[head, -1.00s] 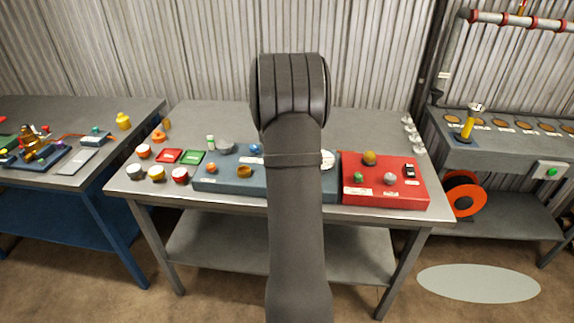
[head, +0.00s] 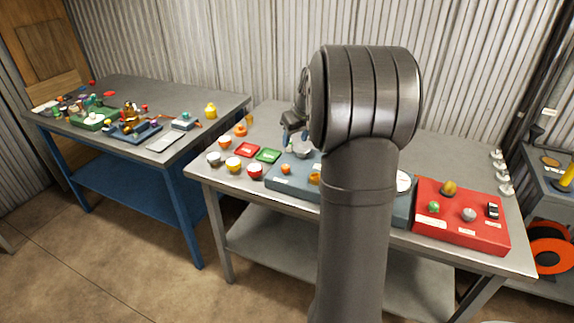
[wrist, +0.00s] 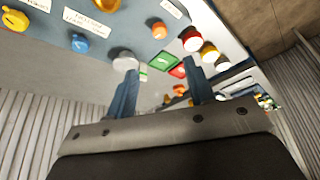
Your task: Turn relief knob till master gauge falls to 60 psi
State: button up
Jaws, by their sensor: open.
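The blue-grey panel (head: 290,182) lies on the middle table, partly hidden behind my arm. A white round gauge face (head: 403,182) shows at the arm's right edge; its reading is too small to tell. In the wrist view the panel bears a yellow knob (wrist: 14,20), a blue knob (wrist: 80,43), an orange knob (wrist: 158,31) and a grey knob (wrist: 125,62). I cannot read which label marks the relief knob. My gripper (head: 294,136) is over the table near the panel's back left. In the wrist view my gripper (wrist: 160,76) is open and empty, its left finger near the grey knob.
A red box (head: 460,232) with knobs stands at the right. A blue table (head: 75,140) with clutter is at the left.

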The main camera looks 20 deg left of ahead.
aim_at(285, 167)
jog(key=x, duration=1.4)
jog(key=shift+f, duration=0.45)
jog(key=shift+c, duration=0.4)
jog(key=c, duration=0.9)
jog(key=shift+m, duration=0.4)
jog(key=m, duration=0.2)
jog(key=m+t+h, duration=0.1)
jog(key=m, duration=0.1)
jog(key=shift+s+a+h, duration=0.15)
jog(key=shift+a+h, duration=0.05)
jog(key=shift+h, duration=0.1)
jog(key=shift+a+m+t+h, duration=0.15)
jog(key=shift+m+h, duration=0.3)
jog(key=shift+m, duration=0.8)
jog(key=shift+m+t+h, duration=0.15)
jog(key=shift+m+h, duration=0.3)
jog(key=shift+m, duration=0.8)
